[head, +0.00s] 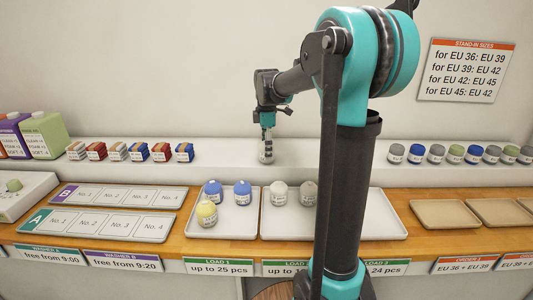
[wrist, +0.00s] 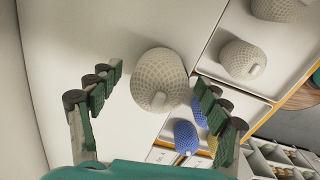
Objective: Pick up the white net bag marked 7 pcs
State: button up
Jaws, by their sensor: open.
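A pale, off-white net bag (head: 266,156) stands on the raised white ledge, directly below my gripper (head: 266,134). In the wrist view the same bag (wrist: 158,78) shows between the two fingertips, with clear gaps at both sides. My gripper is open and empty, pointing down over it. The bag's mark is too small to read. Another white net bag (head: 278,192) and a greyer one (head: 309,193) lie in the tray below the ledge; their marks cannot be read either.
Load trays (head: 238,222) sit on the wooden counter; the left one holds two blue bags (head: 242,193) and a yellow one (head: 207,213). Several bags (head: 436,153) line the ledge at right, striped bundles (head: 117,151) at left. The ledge around my gripper is clear.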

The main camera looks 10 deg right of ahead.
jog(key=shift+f, duration=0.5)
jog(key=c, duration=1.3)
jog(key=shift+o, duration=0.2)
jog(key=shift+r, duration=0.1)
